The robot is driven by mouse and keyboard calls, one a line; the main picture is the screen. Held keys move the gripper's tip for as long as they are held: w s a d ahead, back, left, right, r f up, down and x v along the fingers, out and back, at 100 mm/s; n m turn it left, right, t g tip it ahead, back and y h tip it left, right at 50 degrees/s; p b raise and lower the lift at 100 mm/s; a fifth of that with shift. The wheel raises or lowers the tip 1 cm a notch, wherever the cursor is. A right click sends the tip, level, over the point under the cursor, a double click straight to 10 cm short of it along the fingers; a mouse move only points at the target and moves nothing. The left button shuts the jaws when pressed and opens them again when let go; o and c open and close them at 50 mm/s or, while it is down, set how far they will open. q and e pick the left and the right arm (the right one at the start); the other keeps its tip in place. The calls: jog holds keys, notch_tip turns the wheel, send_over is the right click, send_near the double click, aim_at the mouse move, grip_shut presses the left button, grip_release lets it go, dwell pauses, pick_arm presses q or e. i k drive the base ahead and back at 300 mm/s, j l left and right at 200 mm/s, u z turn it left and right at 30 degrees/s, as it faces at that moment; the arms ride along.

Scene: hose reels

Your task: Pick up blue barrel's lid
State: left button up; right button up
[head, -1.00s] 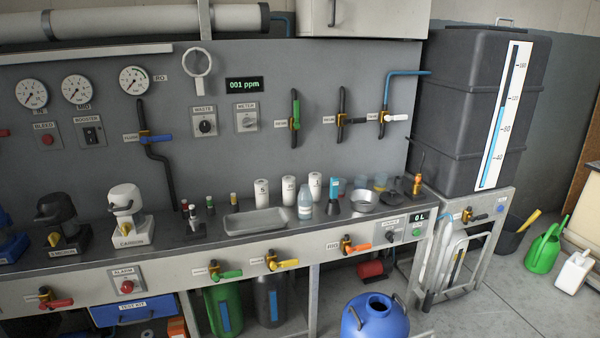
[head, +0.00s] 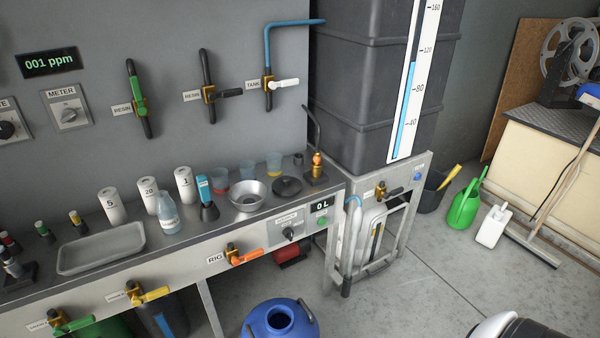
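The blue barrel (head: 281,321) stands on the floor at the bottom of the head view, cut off by the lower edge. It has side handles, and its round mouth is uncovered and looks dark inside. A dark round lid-like disc with a small knob (head: 287,187) lies flat on the bench, right of a metal bowl (head: 248,196). I cannot tell for sure that it is the barrel's lid. Neither of my grippers shows.
The grey bench (head: 185,250) holds a tray (head: 101,248), white canisters and a bottle (head: 168,213). An orange-handled RIG valve (head: 243,256) sticks out of its front. A large grey tank (head: 365,85) rises behind.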

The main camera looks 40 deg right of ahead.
aim_at(286, 186)
jog(key=l+u, duration=0.15)
jog(key=l, duration=1.5)
jog(key=l+u, duration=0.1)
jog(key=l, duration=1.55)
jog(key=k, duration=0.05)
